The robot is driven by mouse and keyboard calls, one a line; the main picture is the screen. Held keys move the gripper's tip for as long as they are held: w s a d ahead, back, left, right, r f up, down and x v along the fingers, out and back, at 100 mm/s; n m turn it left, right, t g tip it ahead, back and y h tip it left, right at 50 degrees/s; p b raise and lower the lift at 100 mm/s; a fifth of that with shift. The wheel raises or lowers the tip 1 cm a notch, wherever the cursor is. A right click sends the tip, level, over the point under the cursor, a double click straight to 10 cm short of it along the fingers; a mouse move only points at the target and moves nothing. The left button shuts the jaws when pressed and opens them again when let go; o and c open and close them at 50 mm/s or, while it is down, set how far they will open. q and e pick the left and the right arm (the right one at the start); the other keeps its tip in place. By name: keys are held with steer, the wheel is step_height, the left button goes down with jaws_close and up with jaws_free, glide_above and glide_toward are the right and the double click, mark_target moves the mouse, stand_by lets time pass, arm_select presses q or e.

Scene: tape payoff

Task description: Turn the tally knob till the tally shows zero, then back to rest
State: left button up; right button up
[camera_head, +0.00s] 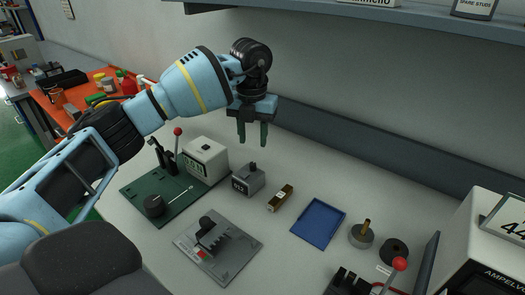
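The tally looks like the small grey box (241,187) with a dark number window on its front, in the middle of the bench. The digits are too small to read surely. A small dark grey knob (252,167) seems to sit on its top. My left gripper (253,134) hangs above and behind the box in the picture, fingers pointing down. Its two green fingers are apart with nothing between them, and it does not appear to touch the box. My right gripper is not in view.
Left of the box, a green plate (181,207) carries a white box (205,160) and a red-balled lever (178,132). A grey plate (217,260) lies in front. A brass block (281,198) and blue tray (319,222) lie to the right. A shelf (330,12) overhangs the back.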

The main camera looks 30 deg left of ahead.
mark_target(253, 164)
arm_select(q)
steer(key=shift+s, duration=0.3)
steer(key=shift+f, duration=0.4)
steer(key=shift+w+f, duration=0.1)
steer(key=shift+f, duration=3.35)
jaws_close()
